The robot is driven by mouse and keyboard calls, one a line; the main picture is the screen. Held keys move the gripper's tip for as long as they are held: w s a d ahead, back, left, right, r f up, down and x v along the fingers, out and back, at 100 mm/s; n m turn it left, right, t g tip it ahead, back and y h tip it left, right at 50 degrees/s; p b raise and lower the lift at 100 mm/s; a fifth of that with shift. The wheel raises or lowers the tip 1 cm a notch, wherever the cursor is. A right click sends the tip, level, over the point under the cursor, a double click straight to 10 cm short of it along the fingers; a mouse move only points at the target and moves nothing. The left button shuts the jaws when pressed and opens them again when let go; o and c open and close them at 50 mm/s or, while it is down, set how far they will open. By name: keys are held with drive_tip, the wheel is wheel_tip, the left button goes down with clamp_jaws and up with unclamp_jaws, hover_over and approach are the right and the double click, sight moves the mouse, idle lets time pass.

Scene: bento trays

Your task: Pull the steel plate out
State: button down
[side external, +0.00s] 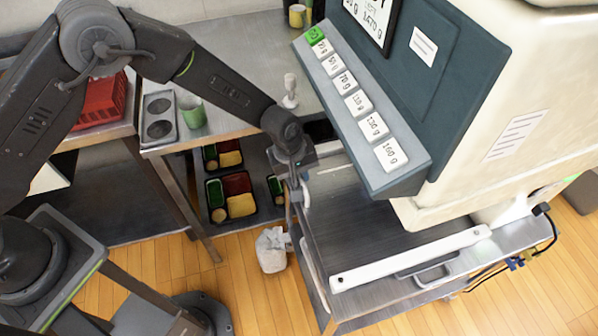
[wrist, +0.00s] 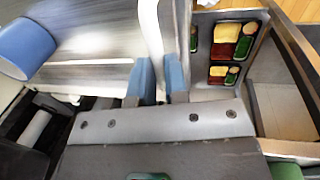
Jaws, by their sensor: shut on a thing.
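The steel plate (side external: 350,225) is a broad grey metal sheet under the machine in the side external view, with a white bar along its front. In the wrist view its shiny surface (wrist: 95,75) lies left of the fingers, with a white upright edge strip (wrist: 151,25) beside it. My gripper (side external: 300,192) is at the plate's left edge. In the wrist view my gripper (wrist: 162,80) has its two blue-padded fingers close together, with the white strip running down between them. It is shut on this edge; the exact contact is partly hidden.
The weighing machine's button panel (side external: 365,115) overhangs the plate. Bento trays (side external: 231,196) lie on a lower shelf to the left. A pale bag (side external: 272,250) is near the plate's left side. A blue cup (wrist: 25,48) shows in the wrist view. A green cup (side external: 193,113) stands on the counter.

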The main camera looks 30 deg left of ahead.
drive_tip(key=shift+s, duration=0.1)
idle(0.3)
drive_tip(key=s+a, duration=0.5)
drive_tip(key=a, duration=0.1)
drive_tip(key=shift+s, duration=0.4)
drive_tip(key=c, duration=1.1)
unclamp_jaws()
drive_tip(key=shift+c, duration=0.2)
drive_tip(key=shift+r, duration=0.1)
wheel_tip(320, 180, up, 13)
drive_tip(key=s+a, duration=0.1)
drive_tip(key=shift+s+a+r, duration=0.2)
drive_tip(key=shift+s+a, duration=0.2)
